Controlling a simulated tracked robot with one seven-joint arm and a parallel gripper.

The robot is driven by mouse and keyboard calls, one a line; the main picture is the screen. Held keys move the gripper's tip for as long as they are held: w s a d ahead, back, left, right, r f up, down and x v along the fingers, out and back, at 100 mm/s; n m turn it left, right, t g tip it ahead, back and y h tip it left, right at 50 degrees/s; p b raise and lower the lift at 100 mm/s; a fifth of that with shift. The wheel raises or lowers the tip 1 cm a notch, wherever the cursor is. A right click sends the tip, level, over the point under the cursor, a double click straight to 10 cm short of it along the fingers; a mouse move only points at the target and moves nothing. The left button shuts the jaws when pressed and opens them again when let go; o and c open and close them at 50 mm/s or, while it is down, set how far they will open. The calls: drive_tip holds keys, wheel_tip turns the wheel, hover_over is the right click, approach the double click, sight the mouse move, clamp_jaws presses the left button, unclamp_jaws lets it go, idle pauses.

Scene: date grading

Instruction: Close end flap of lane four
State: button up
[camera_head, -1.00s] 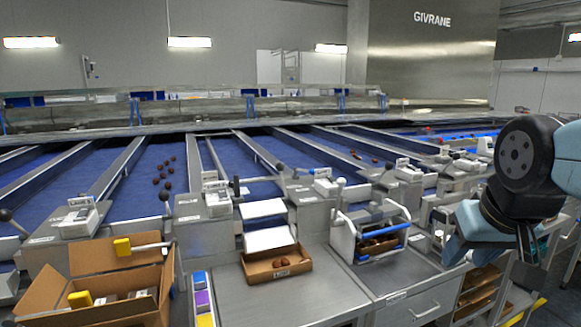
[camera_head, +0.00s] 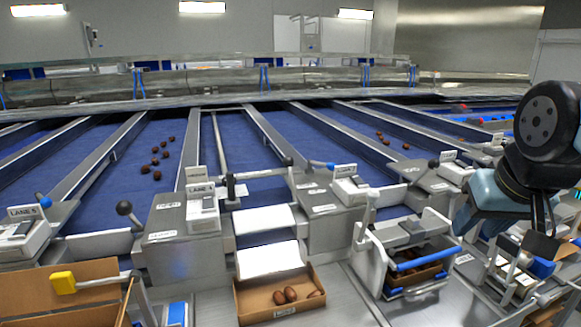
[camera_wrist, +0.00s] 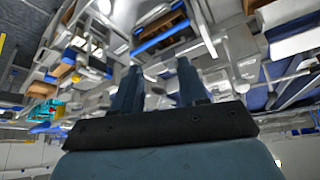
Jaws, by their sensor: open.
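Blue-belted lanes run away from me, with grey and white end units along their near ends. A sign at the far left (camera_head: 21,211) seems to read lane 5; the sign on the centre-left unit (camera_head: 200,187) is too blurred to read, so I cannot tell for certain which is lane four. A pale end plate (camera_head: 100,245) crosses the near end of the lane with dates, beside a lever with a black knob (camera_head: 124,208). Two white plates (camera_head: 265,220) step down at the centre lane's end. My gripper (camera_head: 540,243) is at the right, apart from these; its two fingers stand apart and empty in the wrist view (camera_wrist: 157,88).
Dates (camera_head: 155,160) lie on the left lane. A cardboard tray (camera_head: 240,300) with a few dates sits below the white plates. A larger carton (camera_head: 50,300) stands at front left. Bare steel counter lies between.

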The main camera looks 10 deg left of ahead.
drive_tip(key=shift+d, duration=0.15)
drive_tip(key=shift+o, duration=1.3)
drive_tip(key=shift+w+r, duration=0.15)
drive_tip(key=shift+r, duration=0.05)
drive_tip(key=shift+o, duration=0.3)
drive_tip(key=w+a+r+n+g, duration=0.1)
drive_tip(key=w+a+r+n, duration=0.1)
drive_tip(key=w+a+r, duration=0.4)
drive_tip(key=w, duration=0.4)
drive_tip(key=shift+w+r+g, duration=0.15)
drive_tip(key=shift+r+g, duration=0.15)
drive_tip(key=w+a+r+n+g, duration=0.3)
drive_tip(key=w+a+n, duration=0.1)
drive_tip(key=w+a, duration=1.3)
drive_tip(key=w+a+f, duration=0.1)
drive_tip(key=w+a, duration=0.1)
drive_tip(key=a, duration=0.1)
drive_tip(key=w+a+f+n+g, duration=0.1)
drive_tip(key=w+a+f, duration=0.1)
drive_tip(key=w+a, duration=0.1)
drive_tip(key=w+a+f+g+y, duration=0.1)
drive_tip(key=w+a, duration=0.1)
drive_tip(key=a, duration=0.3)
drive_tip(key=shift+w+f+n, duration=0.25)
drive_tip(key=shift+w+n, duration=0.05)
drive_tip(key=shift+n, duration=0.1)
drive_tip(key=f, duration=0.8)
drive_tip(key=s+a+f, duration=0.1)
drive_tip(key=f, duration=0.4)
